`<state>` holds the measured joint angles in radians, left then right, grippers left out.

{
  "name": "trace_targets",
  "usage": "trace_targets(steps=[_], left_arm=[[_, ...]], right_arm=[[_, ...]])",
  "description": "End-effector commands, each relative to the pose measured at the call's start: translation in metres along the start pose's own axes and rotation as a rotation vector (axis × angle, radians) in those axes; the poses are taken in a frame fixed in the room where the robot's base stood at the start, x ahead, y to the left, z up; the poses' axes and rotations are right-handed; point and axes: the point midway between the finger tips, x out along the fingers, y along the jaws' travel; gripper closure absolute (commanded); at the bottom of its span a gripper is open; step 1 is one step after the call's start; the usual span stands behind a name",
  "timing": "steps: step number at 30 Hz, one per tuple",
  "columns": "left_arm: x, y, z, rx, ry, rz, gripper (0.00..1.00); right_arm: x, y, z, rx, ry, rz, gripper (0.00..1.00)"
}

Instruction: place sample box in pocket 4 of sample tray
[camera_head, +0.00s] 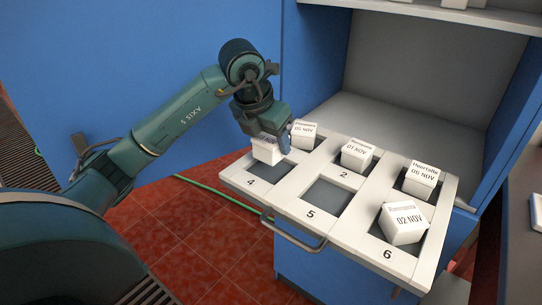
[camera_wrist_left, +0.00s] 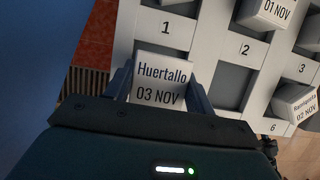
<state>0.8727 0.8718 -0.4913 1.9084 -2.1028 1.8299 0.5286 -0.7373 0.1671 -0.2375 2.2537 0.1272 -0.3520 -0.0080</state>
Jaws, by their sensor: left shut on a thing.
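My left gripper (camera_head: 266,136) is shut on a white sample box (camera_head: 267,153), which sits at pocket 4 of the sample tray (camera_head: 307,228). In the left wrist view the box (camera_wrist_left: 162,84) is between the two fingers, its label reading "Huertallo 03 NOV". The number 4 shows on the tray edge in front of the box. Part of pocket 4 (camera_head: 259,169) shows dark around the box's lower end. I cannot tell whether the box touches the pocket floor. My right gripper is not in view.
Pocket 5 (camera_head: 325,195) is empty. Boxes 05 NOV (camera_head: 303,134), 01 NOV (camera_head: 357,154) and 06 NOV (camera_head: 420,178) stand in the back row. Box 02 NOV (camera_head: 403,223) sits tilted at pocket 6. A blue cabinet (camera_head: 311,55) rises behind; a handle (camera_head: 291,236) juts from the front.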

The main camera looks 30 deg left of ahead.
Motion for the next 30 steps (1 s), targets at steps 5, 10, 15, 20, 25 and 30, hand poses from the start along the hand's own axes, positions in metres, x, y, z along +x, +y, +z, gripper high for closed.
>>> trace_targets(steps=[5, 10, 15, 20, 25, 30], left_arm=[[0.022, 0.000, -0.010, -0.001, 0.002, -0.001, 0.70], [0.036, 0.000, -0.015, -0.001, -0.002, -0.001, 0.70], [0.035, 0.000, -0.014, -0.001, -0.003, -0.001, 0.70], [0.039, 0.000, -0.016, -0.001, -0.002, -0.001, 0.70], [0.039, 0.000, -0.016, -0.001, -0.001, -0.001, 0.35], [0.039, 0.000, -0.016, -0.001, 0.000, -0.001, 0.24]], right_arm=[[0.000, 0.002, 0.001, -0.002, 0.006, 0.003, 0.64], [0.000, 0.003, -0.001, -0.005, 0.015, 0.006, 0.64], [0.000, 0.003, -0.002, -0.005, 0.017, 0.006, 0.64], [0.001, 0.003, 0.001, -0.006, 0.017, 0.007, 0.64], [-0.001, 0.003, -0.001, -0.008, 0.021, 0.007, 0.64], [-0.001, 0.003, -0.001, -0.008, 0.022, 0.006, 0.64]])
